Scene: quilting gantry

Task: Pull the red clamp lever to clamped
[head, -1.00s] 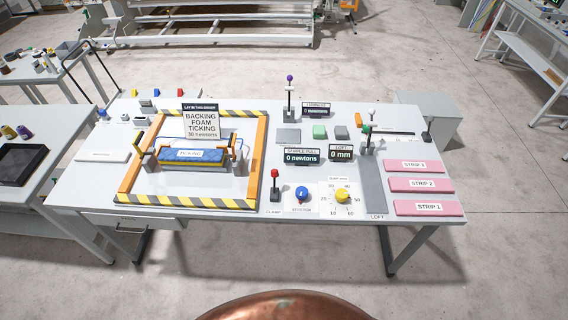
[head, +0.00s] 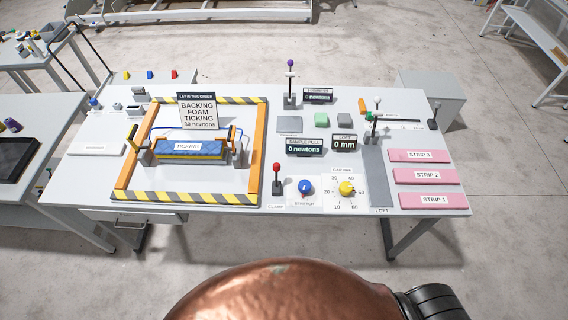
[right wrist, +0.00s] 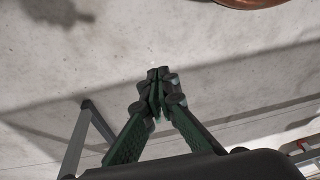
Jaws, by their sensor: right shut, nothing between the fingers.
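The red clamp lever (head: 277,174) stands upright on a small dark base at the front edge of the white table (head: 100,170), above the CLAMP label. It is left of the blue stretch knob (head: 305,187). Neither gripper shows in the head view. In the right wrist view, my right gripper (right wrist: 157,75) has its fingertips together with nothing between them, over bare floor. My left gripper is not in either view.
A striped frame (head: 185,197) with a blue ticking roll (head: 190,150) fills the table's left half. A purple-knobbed lever (head: 290,64) stands behind.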

